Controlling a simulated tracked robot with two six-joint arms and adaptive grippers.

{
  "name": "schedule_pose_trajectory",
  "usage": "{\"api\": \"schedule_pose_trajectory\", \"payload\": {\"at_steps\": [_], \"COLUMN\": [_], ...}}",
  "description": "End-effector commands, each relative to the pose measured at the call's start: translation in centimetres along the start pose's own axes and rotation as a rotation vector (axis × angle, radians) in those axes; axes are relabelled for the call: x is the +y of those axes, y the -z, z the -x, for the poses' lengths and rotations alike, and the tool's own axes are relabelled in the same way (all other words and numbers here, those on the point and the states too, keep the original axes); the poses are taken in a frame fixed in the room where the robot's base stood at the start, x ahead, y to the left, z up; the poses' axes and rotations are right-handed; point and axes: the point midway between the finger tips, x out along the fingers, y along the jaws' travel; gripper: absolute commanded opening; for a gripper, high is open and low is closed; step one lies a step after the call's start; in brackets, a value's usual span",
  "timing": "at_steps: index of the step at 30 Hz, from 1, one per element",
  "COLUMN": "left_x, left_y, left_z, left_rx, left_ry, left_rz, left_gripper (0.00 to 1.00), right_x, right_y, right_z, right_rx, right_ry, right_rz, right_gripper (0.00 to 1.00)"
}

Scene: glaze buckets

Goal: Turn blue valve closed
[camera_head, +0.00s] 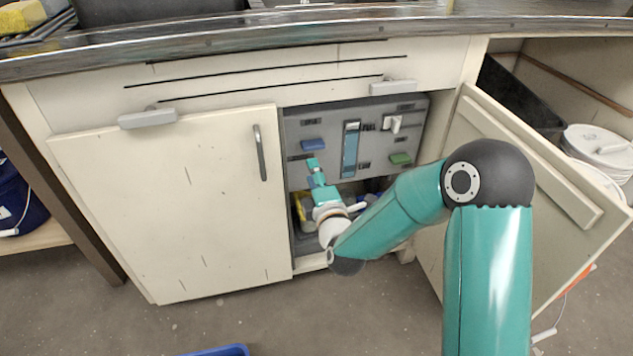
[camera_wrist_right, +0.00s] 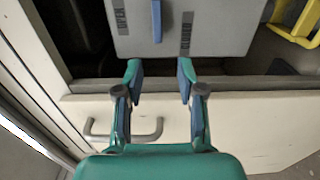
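The blue valve (camera_head: 313,145) is a flat blue handle on the upper left of a grey panel (camera_head: 340,110) inside the open cabinet. It lies level in the head view, with small dark labels above and below. In the right wrist view the blue handle (camera_wrist_right: 156,20) stands between a label reading OPEN at left and another at right, blurred but like CLOSED. My right gripper (camera_wrist_right: 159,72) is open and empty, its fingers apart, short of the handle and not touching it. In the head view the right gripper (camera_head: 315,170) is just below the valve. My left gripper is not in view.
A white handle (camera_head: 392,123) and a green handle (camera_head: 400,158) are on the panel's right, with a blue strip gauge (camera_head: 351,150) between. The left cabinet door (camera_head: 190,210) is shut; the right door (camera_head: 550,190) stands open. Yellow and blue items lie below the panel.

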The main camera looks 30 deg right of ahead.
Motion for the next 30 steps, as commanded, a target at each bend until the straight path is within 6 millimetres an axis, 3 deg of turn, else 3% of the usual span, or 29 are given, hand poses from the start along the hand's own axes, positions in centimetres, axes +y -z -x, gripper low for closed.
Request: {"api": "schedule_pose_trajectory", "payload": {"at_steps": [7, 23, 26, 30], "left_x": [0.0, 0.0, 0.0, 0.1], "left_y": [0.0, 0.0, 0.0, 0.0], "left_z": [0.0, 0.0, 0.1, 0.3], "left_rx": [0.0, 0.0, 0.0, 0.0], "left_ry": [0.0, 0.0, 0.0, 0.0], "left_rz": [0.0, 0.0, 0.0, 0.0], "left_gripper": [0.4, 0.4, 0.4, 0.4], "right_x": [0.0, -0.1, -1.1, -5.8], "right_y": [0.1, 0.0, 0.1, 1.1], "right_z": [2.4, 2.5, 2.5, 3.2], "right_rx": [0.001, 0.0, 0.002, 0.026], "right_ry": [0.0, 0.002, 0.024, 0.122], "right_rz": [0.0, 0.001, 0.004, 0.017], "right_gripper": [0.39, 0.39, 0.39, 0.39]}}
